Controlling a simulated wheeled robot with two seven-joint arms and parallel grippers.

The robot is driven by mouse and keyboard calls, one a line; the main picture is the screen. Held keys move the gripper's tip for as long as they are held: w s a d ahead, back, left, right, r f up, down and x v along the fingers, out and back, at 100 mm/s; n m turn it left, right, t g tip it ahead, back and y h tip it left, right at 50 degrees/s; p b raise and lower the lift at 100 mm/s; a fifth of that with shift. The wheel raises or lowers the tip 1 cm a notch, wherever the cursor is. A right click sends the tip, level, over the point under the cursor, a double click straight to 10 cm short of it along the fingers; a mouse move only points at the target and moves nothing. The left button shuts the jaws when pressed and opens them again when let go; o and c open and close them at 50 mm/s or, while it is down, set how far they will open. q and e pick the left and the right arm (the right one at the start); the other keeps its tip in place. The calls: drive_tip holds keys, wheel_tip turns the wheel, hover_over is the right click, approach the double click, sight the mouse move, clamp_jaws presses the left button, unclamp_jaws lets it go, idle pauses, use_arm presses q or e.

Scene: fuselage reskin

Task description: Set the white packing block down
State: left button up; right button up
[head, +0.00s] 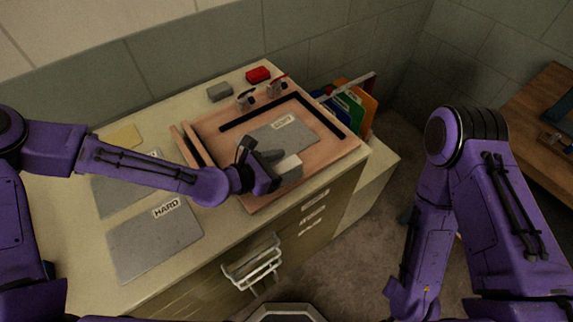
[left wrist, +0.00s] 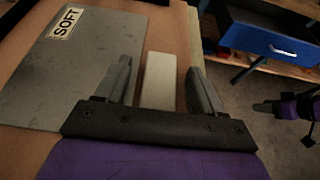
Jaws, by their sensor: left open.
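The white packing block (left wrist: 160,80) stands between the two spread fingers of my left gripper (left wrist: 158,88) in the left wrist view, with a gap to each finger. The gripper is open. Whether the block's underside touches the frame is hidden. My right arm stands at the right of the head view; its gripper is out of the picture.
A grey sheet marked SOFT (left wrist: 68,60) lies on the wooden tray (head: 205,128). A grey sheet marked HARD (head: 155,240) lies on the counter. A red block (head: 258,75), a grey block (head: 220,91) and two clamps stand behind. Coloured folders (head: 350,105) are at the right.

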use_arm(q)
drive_tip(key=shift+s+a+r, duration=0.1)
drive_tip(key=shift+s+a, duration=0.05)
drive_tip(key=c, duration=1.1)
